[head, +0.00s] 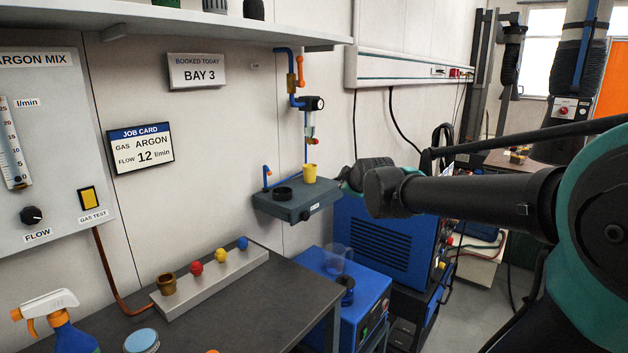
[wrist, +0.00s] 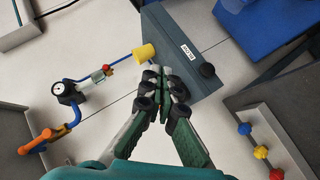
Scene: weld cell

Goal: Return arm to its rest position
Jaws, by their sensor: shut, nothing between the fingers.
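My gripper (wrist: 152,75) shows in the wrist view with its two fingers together and nothing between them. In the head view my arm reaches in from the right, bent at a large teal joint. Its dark forearm points left, and the gripper end is mostly hidden behind it near the wall shelf (head: 293,207).
A bench (head: 240,308) at lower left holds a rail (head: 213,284) with coloured balls and a spray bottle (head: 57,322). A blue welding machine (head: 385,240) and a blue cooler (head: 350,300) with a clear jug stand below the arm. Grey floor shows at lower right.

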